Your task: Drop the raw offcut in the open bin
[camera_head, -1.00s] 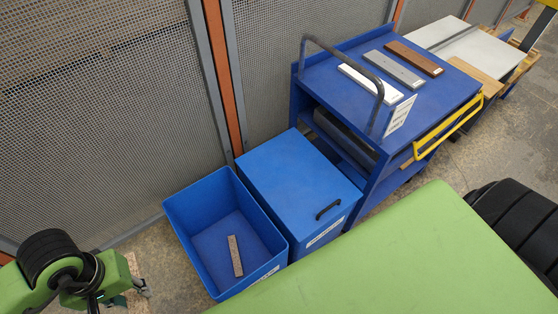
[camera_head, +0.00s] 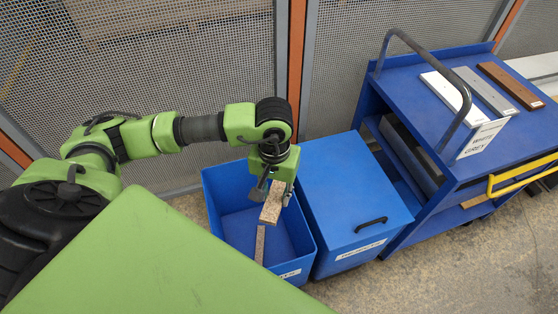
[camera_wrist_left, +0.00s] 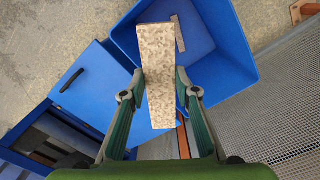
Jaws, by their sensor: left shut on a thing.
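My left gripper (camera_head: 270,188) is shut on the raw offcut (camera_head: 272,205), a short speckled tan board. It holds the offcut above the open blue bin (camera_head: 227,208), over the bin's right part in the head view. In the left wrist view the offcut (camera_wrist_left: 158,70) sits between the two fingers of the gripper (camera_wrist_left: 158,88), with the open bin (camera_wrist_left: 225,60) behind it. Another speckled piece (camera_head: 260,244) lies on the bin's floor, partly hidden by the held offcut in the head view. My right gripper is not in view.
A closed blue bin (camera_head: 350,190) with a black handle stands right beside the open bin. Further right is a blue cart (camera_head: 410,110) with white, grey and brown boards on top. A mesh fence (camera_head: 180,80) runs behind the bins.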

